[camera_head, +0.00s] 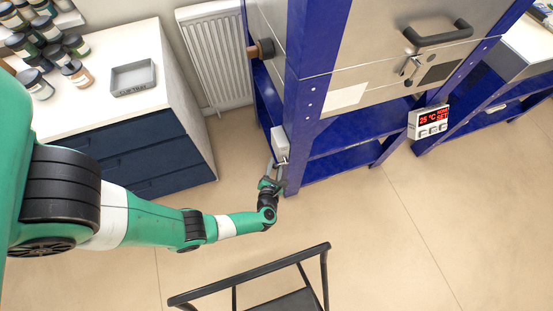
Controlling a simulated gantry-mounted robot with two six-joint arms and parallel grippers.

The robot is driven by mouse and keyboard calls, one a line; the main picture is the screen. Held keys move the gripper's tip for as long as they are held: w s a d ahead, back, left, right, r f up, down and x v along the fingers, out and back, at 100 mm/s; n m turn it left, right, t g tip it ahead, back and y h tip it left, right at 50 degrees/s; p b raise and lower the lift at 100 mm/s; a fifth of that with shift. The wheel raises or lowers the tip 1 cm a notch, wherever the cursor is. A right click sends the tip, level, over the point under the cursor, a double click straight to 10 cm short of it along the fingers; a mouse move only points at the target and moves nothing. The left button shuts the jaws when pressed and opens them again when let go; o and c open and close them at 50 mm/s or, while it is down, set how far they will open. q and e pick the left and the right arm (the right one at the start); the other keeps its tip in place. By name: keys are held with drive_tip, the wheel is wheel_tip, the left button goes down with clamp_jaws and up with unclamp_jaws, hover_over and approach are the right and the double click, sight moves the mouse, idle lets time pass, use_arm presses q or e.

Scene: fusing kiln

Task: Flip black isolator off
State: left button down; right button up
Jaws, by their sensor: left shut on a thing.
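A small light grey box (280,141) is fixed low on the near left blue leg of the kiln. A small dark part shows at its lower end, and I take this to be the black isolator (284,160). My left gripper (279,167) is at this lower end, shut on the isolator. The fingers hide much of it, and its on or off position is too small to tell. My right gripper is not in view.
The kiln (385,45) has a metal front and blue frame. A display (428,122) reading 25 °C hangs at its right. A dark chair-like frame (250,272) stands in front. A drawer cabinet (130,150) and radiator (215,60) are at left. Floor between is clear.

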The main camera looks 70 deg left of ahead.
use_arm(q)
wheel_tip(320, 180, up, 2)
drive_tip(key=m+g+p, duration=0.1)
drive_tip(key=p, duration=0.1)
drive_tip(key=shift+w+m+g+p, duration=0.15)
drive_tip(key=shift+m+g+p, duration=0.15)
drive_tip(key=shift+g+p, duration=0.1)
drive_tip(key=shift+r+m+g+h+p, duration=0.25)
drive_tip(key=shift+m+g+h+p, duration=0.05)
drive_tip(key=shift+m+g+p, duration=0.25)
drive_tip(key=shift+w+r+m+g, duration=0.15)
drive_tip(key=shift+r+m+g, duration=0.05)
drive_tip(key=shift+m+g, duration=0.3)
drive_tip(key=shift+w+r+m+g+p, duration=0.15)
drive_tip(key=shift+r+m+g+p, duration=0.15)
drive_tip(key=shift+m+g, duration=0.45)
drive_tip(key=shift+f, duration=0.1)
drive_tip(key=c, duration=0.6)
unclamp_jaws()
drive_tip(key=shift+w, duration=0.15)
